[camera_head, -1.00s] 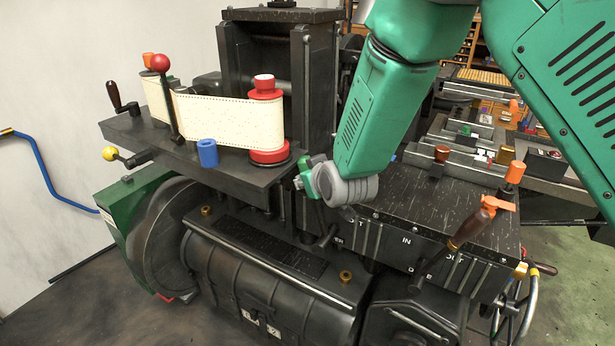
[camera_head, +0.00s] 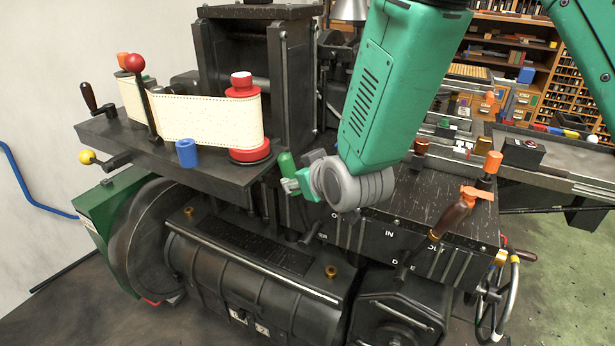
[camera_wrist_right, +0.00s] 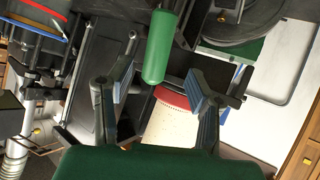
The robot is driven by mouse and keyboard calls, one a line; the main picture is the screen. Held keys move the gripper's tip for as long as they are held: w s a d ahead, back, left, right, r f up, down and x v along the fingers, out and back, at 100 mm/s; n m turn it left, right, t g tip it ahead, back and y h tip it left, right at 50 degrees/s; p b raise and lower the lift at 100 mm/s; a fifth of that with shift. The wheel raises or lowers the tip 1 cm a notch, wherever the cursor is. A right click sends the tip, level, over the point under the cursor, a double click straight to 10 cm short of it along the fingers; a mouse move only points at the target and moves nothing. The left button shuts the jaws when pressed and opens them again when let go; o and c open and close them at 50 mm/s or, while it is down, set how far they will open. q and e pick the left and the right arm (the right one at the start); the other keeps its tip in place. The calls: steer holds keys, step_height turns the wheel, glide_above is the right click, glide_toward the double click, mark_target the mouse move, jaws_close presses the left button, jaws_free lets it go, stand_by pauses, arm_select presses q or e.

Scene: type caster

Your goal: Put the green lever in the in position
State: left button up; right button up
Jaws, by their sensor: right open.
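The green lever's handle (camera_head: 287,163) stands up beside the dark shelf in the head view, just left of my right wrist. In the right wrist view the green lever (camera_wrist_right: 163,48) hangs down from the top, with its rounded end near the gap between my fingers. My right gripper (camera_wrist_right: 158,88) is open, one finger on each side of that gap, and nothing is clamped. In the head view my right gripper (camera_head: 293,185) is small and close to the lever; contact cannot be made out. The lever's lower part is partly hidden. My left gripper is not in view.
A shelf (camera_head: 110,136) carries a paper strip, a red spool (camera_head: 249,150) and a blue cylinder (camera_head: 187,153). A panel lettered "IN" (camera_head: 389,233) lies below my wrist.

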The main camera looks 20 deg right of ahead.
steer(key=v, duration=0.3)
steer(key=shift+s+r, duration=0.1)
steer(key=shift+s, duration=0.2)
steer(key=s+d+f+m+g, duration=0.1)
steer(key=s+d+f+g, duration=0.15)
steer(key=s+f, duration=0.55)
steer(key=s+d+f+g, duration=0.1)
steer(key=s+f+g, duration=0.3)
steer(key=f, duration=0.8)
steer(key=s+d+f+g, duration=0.1)
steer(key=s+f+g, duration=0.1)
steer(key=s+f, duration=0.3)
steer(key=s+d+f+g, duration=0.1)
steer(key=s+f, duration=0.5)
steer(key=s, duration=0.8)
steer(key=shift+s+m+g, duration=0.15)
steer(key=shift+m+g, duration=0.25)
steer(key=shift+g, duration=0.45)
